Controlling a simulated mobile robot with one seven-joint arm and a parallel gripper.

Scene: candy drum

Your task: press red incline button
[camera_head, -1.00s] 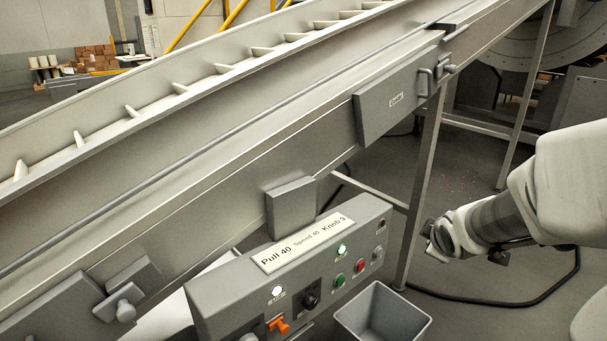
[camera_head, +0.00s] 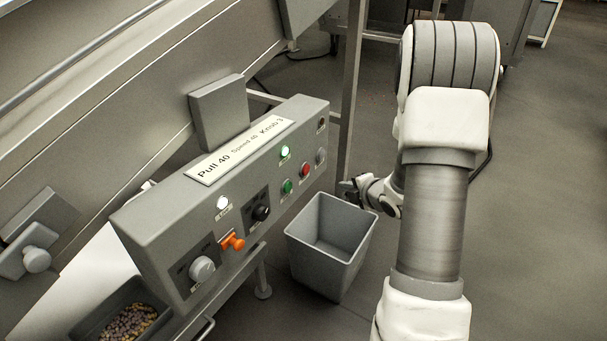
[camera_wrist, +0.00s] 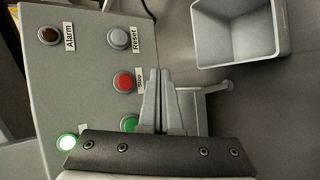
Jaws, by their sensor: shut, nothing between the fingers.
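The red button (camera_head: 305,170) sits on the right part of the grey control panel (camera_head: 160,225), between a green button (camera_head: 287,186) and a grey button (camera_head: 320,155). In the wrist view the red button (camera_wrist: 124,82), labelled Stop, is just left of my fingertips. My gripper (camera_wrist: 160,75) is shut and empty, its two fingers side by side. In the head view my gripper (camera_head: 350,188) is small and dark, to the right of the panel's button end. I cannot tell the exact gap between fingertips and button.
A grey bin (camera_head: 330,240) stands on the floor below my gripper. An orange lever (camera_head: 232,242), a black knob (camera_head: 262,213) and a grey knob (camera_head: 202,269) stick out of the panel. The inclined conveyor (camera_head: 130,90) rises behind it. The floor at right is open.

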